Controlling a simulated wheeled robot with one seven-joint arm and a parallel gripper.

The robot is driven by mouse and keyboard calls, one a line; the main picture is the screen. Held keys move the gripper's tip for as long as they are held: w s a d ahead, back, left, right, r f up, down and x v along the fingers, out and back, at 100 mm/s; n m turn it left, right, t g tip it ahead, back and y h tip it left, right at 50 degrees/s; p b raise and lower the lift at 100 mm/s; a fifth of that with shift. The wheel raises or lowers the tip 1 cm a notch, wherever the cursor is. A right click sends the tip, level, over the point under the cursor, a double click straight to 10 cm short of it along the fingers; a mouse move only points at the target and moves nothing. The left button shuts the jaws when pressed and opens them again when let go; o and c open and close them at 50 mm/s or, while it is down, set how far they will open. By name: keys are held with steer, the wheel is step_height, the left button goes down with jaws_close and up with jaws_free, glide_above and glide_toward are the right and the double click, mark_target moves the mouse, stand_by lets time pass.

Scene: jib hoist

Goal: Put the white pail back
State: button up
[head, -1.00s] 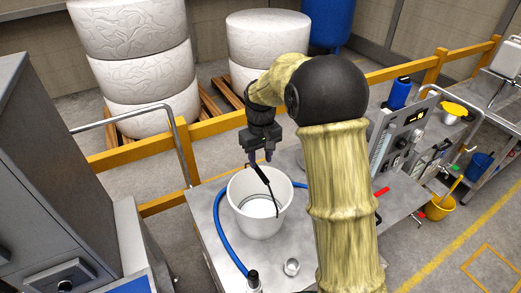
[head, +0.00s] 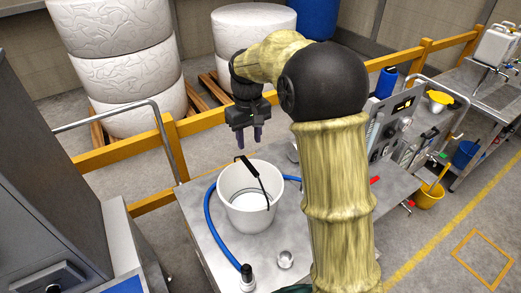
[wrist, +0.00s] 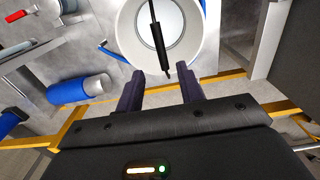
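The white pail (head: 250,211) stands upright on the grey metal table, with its black handle grip (head: 247,166) leaning over the rim. In the wrist view the pail (wrist: 192,62) lies beyond the fingertips, with the dark handle (wrist: 158,40) crossing its mouth. My gripper (head: 247,141) hangs above and behind the pail, apart from the handle. In the wrist view its two purple fingers (wrist: 160,88) are spread with nothing between them.
A blue hose (head: 213,232) curves around the pail on the metal table (head: 200,262). A small metal cup (head: 286,258) stands in front. A control panel (head: 390,130) stands to the right, and a yellow rail (head: 150,140) runs behind.

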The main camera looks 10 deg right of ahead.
steer(key=s+d+f+m+t, duration=0.1)
steer(key=s+d+f, duration=0.1)
steer(key=s, duration=0.5)
steer(key=s+d+f+m, duration=0.2)
steer(key=s+d, duration=0.2)
steer(key=s, duration=0.2)
steer(key=s+d+f+m+t, duration=0.1)
steer(key=s+d+f, duration=0.2)
steer(key=s, duration=0.4)
steer(key=shift+s+t, duration=0.3)
steer(key=shift+s, duration=0.05)
steer(key=shift+f, duration=0.1)
steer(key=shift+s+b+x, duration=0.2)
steer(key=shift+b+x, duration=0.75)
steer(key=shift+b, duration=0.05)
